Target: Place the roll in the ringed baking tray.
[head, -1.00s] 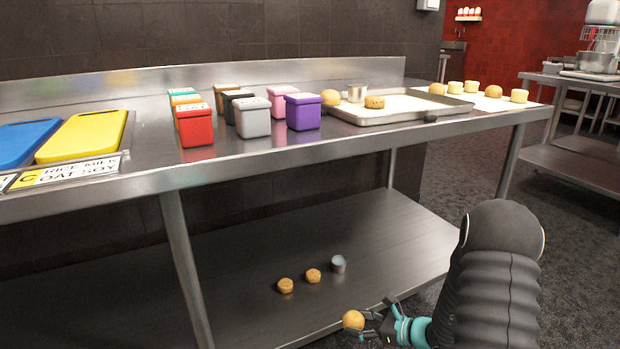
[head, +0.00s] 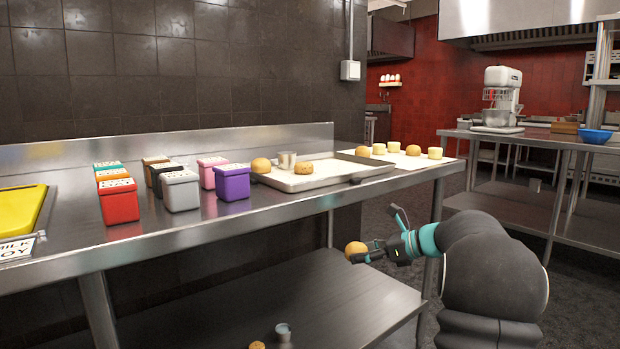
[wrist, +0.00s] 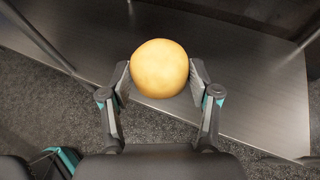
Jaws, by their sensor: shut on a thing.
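My gripper (wrist: 158,86) is shut on a round golden roll (wrist: 160,68), which sits between both fingers in the wrist view. In the head view the roll (head: 355,248) is held in front of the counter, lower than its top and above the lower shelf. The shallow metal baking tray (head: 337,177) lies on the counter, above and left of my gripper. A roll (head: 260,165), a metal cup (head: 286,160) and a muffin-like piece (head: 303,167) stand at its left end; its right part looks bare. I see no ring mark on it.
The steel counter's front edge (head: 250,217) lies between my gripper and the tray. Red, grey and purple (head: 232,182) tubs stand left of the tray. Several rolls and pale rounds lie on a white sheet (head: 440,163) to the right. The lower shelf (head: 350,300) holds a small cup (head: 283,331).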

